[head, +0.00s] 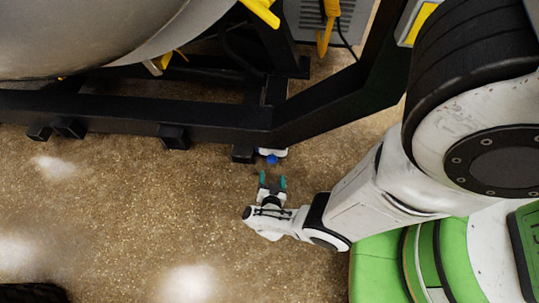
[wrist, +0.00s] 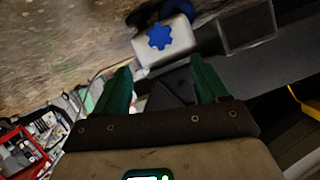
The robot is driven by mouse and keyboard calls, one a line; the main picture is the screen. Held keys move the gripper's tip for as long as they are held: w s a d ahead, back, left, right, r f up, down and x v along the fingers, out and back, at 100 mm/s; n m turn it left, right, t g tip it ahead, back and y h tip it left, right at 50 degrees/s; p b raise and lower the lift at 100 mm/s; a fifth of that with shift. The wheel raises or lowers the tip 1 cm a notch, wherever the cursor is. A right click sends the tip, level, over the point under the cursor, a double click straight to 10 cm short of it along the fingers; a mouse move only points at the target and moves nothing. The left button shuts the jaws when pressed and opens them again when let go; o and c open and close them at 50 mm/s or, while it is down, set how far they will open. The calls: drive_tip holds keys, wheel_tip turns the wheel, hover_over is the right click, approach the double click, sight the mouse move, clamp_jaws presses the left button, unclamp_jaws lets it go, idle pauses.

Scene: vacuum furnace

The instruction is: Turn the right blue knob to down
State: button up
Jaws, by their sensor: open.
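A blue knob (wrist: 160,37) with a lobed rim sits on a white block (wrist: 165,42) in the wrist view, above and between my fingertips. A blue knob also shows in the head view (head: 272,159), low by the black frame's edge. I cannot tell from these frames whether it is the right one. My gripper (head: 272,181) has green fingers, which are apart and empty, pointing toward the knob with a gap between. In the wrist view my gripper (wrist: 162,82) is also open, with nothing between its fingers.
A black frame (head: 150,112) runs across the head view beneath a large grey vessel (head: 90,35). A red tool cabinet (wrist: 20,150) with clutter shows at the lower left of the wrist view. Brown speckled floor (head: 120,200) is clear left of my gripper.

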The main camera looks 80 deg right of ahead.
sight(272, 161)
drive_tip(key=shift+n+g, duration=0.3)
drive_tip(key=shift+n, duration=0.2)
drive_tip(key=b+x, duration=0.1)
drive_tip(key=x, duration=0.2)
drive_tip(key=b+x, duration=0.2)
drive_tip(key=x, duration=0.1)
drive_tip(key=b+x, duration=0.2)
drive_tip(key=x, duration=0.1)
drive_tip(key=shift+w+f, duration=0.3)
drive_tip(key=shift+f, duration=0.05)
drive_tip(key=shift+d+f+b, duration=0.1)
drive_tip(key=shift+d+b, duration=0.45)
drive_tip(key=shift+d, duration=0.05)
drive_tip(key=shift+w, duration=0.1)
drive_tip(key=c, duration=1.1)
drive_tip(key=shift+o, duration=0.2)
